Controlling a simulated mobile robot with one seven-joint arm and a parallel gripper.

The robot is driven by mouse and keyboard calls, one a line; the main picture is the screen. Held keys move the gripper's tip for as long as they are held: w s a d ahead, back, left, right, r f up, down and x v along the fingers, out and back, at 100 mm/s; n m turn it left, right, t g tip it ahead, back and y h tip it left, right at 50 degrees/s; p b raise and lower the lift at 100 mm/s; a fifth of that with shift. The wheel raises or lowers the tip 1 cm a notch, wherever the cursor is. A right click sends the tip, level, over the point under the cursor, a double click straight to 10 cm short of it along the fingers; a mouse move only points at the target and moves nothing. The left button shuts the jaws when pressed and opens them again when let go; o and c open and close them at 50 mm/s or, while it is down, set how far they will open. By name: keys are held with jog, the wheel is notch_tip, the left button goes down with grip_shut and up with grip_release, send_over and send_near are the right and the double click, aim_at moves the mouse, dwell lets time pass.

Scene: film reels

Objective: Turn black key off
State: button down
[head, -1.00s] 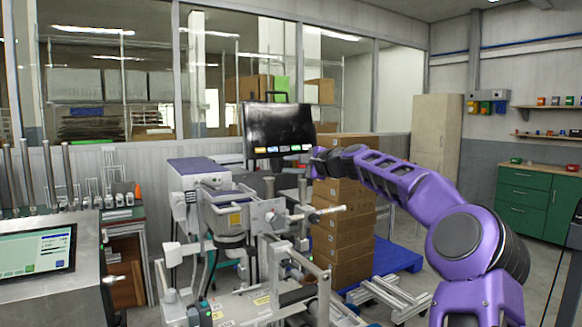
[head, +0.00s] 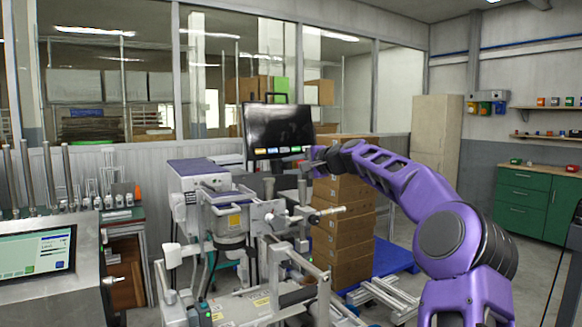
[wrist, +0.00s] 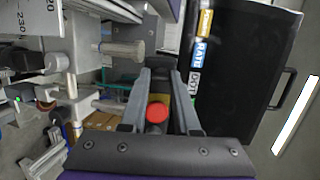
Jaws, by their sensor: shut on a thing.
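My gripper (head: 314,162) is in front of the lower right corner of the black monitor in the head view, at the machine's upper right side. In the wrist view my gripper (wrist: 163,72) has its two grey fingers reaching up to a small dark part between the tips, which I take to be the black key (wrist: 161,64). The fingers are shut on it. Its shape and turn angle are mostly hidden. A red round button (wrist: 157,112) with yellow around it shows between the fingers, nearer the wrist; I cannot tell its depth.
The black monitor (head: 279,128) stands close beside the gripper and also fills the wrist view's right side (wrist: 240,60). Machine rods and clamps (head: 270,215) crowd the left. Stacked cardboard boxes (head: 343,240) stand behind the arm. Open floor lies to the right.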

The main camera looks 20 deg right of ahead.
jog(key=c, duration=0.9)
grip_release()
jog(key=shift+s, duration=0.1)
jog(key=b+v, duration=0.3)
jog(key=v, duration=1.4)
jog(key=shift+s+d+r+b, duration=0.1)
jog(key=shift+d+b, duration=0.05)
jog(key=shift+b, duration=0.2)
